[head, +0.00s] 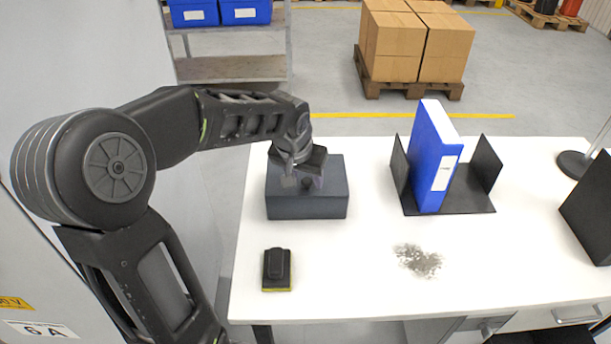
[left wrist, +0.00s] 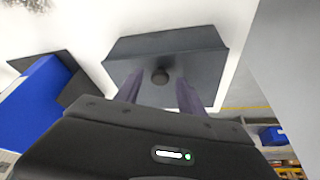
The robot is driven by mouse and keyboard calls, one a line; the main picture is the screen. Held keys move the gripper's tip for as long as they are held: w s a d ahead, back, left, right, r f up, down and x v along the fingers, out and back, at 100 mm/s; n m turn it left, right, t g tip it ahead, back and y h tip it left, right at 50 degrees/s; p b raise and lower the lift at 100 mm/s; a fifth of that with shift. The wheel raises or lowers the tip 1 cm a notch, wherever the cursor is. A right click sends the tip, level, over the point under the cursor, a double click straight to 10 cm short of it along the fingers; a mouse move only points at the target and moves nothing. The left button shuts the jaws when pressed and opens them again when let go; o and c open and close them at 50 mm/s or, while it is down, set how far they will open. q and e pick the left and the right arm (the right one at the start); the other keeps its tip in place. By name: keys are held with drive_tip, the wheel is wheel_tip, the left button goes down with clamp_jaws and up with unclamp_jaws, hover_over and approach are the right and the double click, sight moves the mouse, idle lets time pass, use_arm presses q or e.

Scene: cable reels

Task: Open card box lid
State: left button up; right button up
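The dark grey card box (head: 306,207) stands at the left of the white table, with its lid on and shut. It also shows in the left wrist view (left wrist: 198,42), where a round dark knob (left wrist: 160,76) is on the lid. My left gripper (head: 304,184) is over the box, pointing down. In the left wrist view my left gripper (left wrist: 160,88) has its two fingers apart, one on each side of the knob, with gaps between. The knob is hidden in the head view by the gripper. My right gripper is not in view.
A black block with a yellow base (head: 277,269) lies in front of the box. A blue binder (head: 433,160) stands in a black bookend (head: 450,206) to the right. A grey smudge (head: 418,260) marks the table. The table's front middle is otherwise clear.

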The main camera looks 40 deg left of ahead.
use_arm(q)
clamp_jaws()
idle(1.3)
